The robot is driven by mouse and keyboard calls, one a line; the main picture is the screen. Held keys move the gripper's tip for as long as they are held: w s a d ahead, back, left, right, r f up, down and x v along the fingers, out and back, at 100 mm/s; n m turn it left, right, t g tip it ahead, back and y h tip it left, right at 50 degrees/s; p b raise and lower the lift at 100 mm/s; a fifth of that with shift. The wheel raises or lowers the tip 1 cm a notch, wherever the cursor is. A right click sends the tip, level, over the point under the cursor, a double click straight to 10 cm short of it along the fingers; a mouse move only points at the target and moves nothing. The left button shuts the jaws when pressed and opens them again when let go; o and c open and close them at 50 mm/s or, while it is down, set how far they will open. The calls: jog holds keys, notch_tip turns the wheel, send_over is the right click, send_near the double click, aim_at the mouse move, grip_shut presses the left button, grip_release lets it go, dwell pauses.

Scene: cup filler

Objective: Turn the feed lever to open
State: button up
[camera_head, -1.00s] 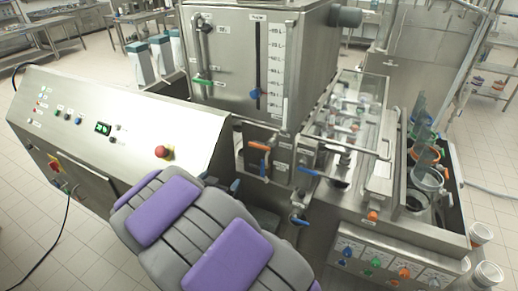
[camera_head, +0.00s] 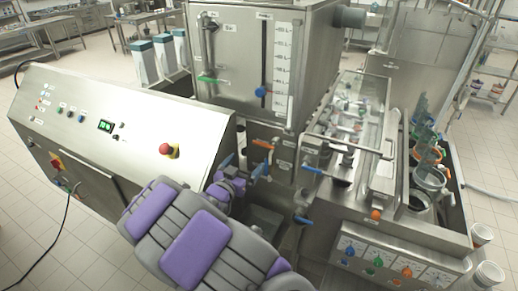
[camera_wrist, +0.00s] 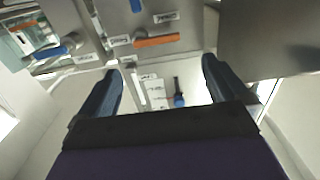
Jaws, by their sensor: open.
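My gripper (camera_head: 245,165) is open and empty, in front of the valve panel below the tank in the head view. In the wrist view my gripper's (camera_wrist: 162,68) two blue fingers are spread. An orange lever (camera_wrist: 157,40) lies sideways just beyond and between the fingertips, apart from them; the head view shows an orange lever (camera_head: 263,144) just above the gripper. A blue lever (camera_wrist: 60,49) is at the upper left of the wrist view, and a small blue handle (camera_wrist: 179,99) shows between the fingers. The labels are too small to read, so I cannot tell which is the feed lever.
The steel tank (camera_head: 235,60) stands above the panel. The control console (camera_head: 110,120) with a red stop button (camera_head: 168,150) is on the left. Another blue lever (camera_head: 312,170) is to the right of my gripper. The filling line (camera_head: 350,125) runs further right.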

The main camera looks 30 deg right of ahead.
aim_at(262, 146)
jog(key=x, duration=0.9)
jog(key=shift+s+d+f+b, duration=0.1)
jog(key=shift+s+d+b, duration=0.15)
jog(key=shift+d+b, duration=0.2)
jog(key=shift+w+d, duration=0.2)
jog(key=shift+w, duration=0.45)
jog(key=shift+w+d, duration=0.1)
jog(key=shift+d, duration=0.35)
jog(key=c, duration=1.2)
